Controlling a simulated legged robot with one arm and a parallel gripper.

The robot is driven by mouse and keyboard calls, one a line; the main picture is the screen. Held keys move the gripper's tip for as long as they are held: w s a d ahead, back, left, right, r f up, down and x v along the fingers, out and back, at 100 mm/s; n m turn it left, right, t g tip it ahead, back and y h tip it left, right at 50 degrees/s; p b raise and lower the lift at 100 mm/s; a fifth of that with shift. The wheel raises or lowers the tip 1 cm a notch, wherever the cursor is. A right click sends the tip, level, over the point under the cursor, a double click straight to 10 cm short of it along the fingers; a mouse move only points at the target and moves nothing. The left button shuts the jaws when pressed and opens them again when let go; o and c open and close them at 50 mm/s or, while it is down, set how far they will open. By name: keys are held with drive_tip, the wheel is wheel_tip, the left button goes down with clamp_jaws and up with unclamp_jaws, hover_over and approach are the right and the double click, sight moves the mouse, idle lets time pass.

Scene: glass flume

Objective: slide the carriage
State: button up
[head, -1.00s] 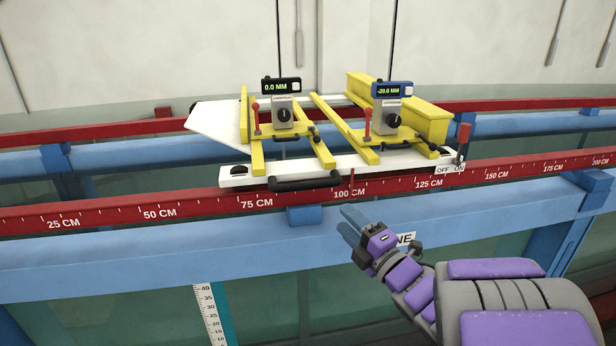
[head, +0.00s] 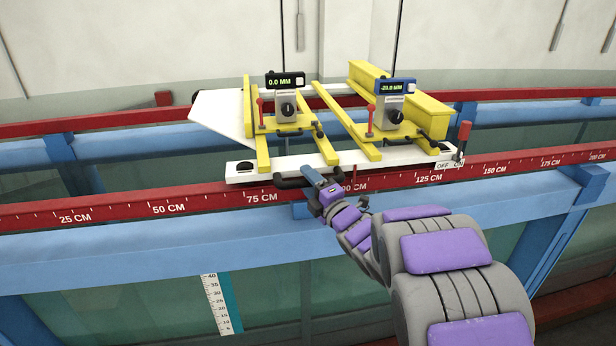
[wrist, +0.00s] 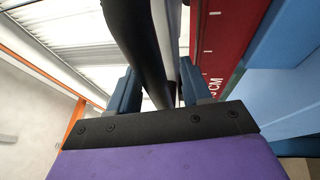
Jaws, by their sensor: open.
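The carriage (head: 240,171), a white frame with yellow cross rails, sits on the red rails in the head view. Its black front handle (head: 286,183) is partly hidden behind my gripper (head: 313,176). In the wrist view a thick black bar, which looks like the handle (wrist: 138,40), runs between the two blue fingers of my gripper (wrist: 160,90). The fingers are open, one on each side of the bar; I cannot tell whether either touches it. The red scale rail (head: 120,212) runs under the carriage, with its 100 CM mark partly covered.
A red lever (head: 463,136) stands by the OFF/ON label at the carriage's right end. Two gauges, reading 0.0 MM (head: 285,82) and -20.0 MM (head: 395,87), stand on the carriage. A blue beam (head: 120,262) runs below the scale. The front rail looks clear on both sides.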

drive_tip(key=shift+w+a+r, duration=0.1)
drive_tip(key=shift+w+a, duration=0.3)
drive_tip(key=shift+a, duration=0.2)
drive_tip(key=shift+d, duration=0.5)
drive_tip(key=shift+c, duration=1.1)
drive_tip(key=shift+r, duration=0.15)
drive_tip(key=c, duration=0.5)
drive_tip(key=shift+a, duration=0.3)
clamp_jaws()
drive_tip(key=shift+s+a+r, duration=0.1)
drive_tip(key=shift+a, duration=0.05)
